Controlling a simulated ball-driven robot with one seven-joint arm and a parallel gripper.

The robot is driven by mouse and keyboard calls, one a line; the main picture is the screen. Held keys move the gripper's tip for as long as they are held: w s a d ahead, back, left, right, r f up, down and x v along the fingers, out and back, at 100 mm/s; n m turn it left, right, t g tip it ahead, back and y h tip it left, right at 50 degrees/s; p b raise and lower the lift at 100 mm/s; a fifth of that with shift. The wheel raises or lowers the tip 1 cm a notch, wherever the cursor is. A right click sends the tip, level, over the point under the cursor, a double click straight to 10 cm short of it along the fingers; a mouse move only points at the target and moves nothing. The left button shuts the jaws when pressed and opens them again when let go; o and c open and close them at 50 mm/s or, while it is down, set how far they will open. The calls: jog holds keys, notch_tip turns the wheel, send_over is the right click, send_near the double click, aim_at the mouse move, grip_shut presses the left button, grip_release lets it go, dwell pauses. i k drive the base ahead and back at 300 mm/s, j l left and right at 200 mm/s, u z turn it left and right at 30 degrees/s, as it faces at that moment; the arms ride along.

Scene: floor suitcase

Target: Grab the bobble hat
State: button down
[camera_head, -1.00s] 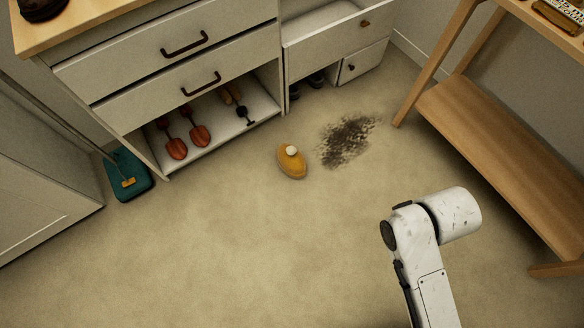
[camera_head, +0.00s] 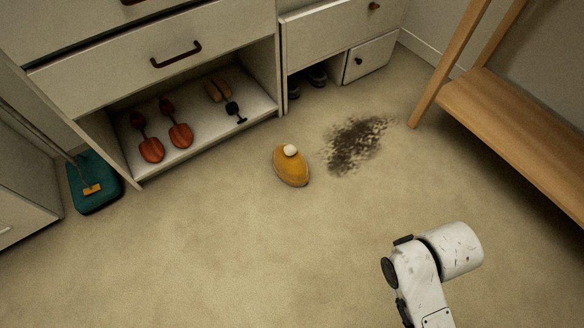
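The bobble hat (camera_head: 292,170) is mustard yellow with a white bobble on its upper end. It lies on the beige floor in front of the cabinets, just left of a dark dirt patch. Part of my white arm shows at the lower right, well apart from the hat. My gripper is not in the picture, so I cannot see its fingers.
A dark dirt patch (camera_head: 356,142) marks the floor. An open shelf (camera_head: 190,152) with several shoe-tree-like items stands behind left. A teal dustpan-like object (camera_head: 95,182) lies at the left. A wooden bench (camera_head: 520,135) stands at the right. The floor in front is clear.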

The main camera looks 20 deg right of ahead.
aim_at(290, 163)
jog(key=i+j+z, duration=0.2)
jog(key=i, duration=0.2)
jog(key=i+j+z, duration=0.2)
jog(key=i, duration=0.25)
jog(key=i+j+z, duration=0.25)
jog(key=i, duration=0.15)
jog(key=l, duration=0.1)
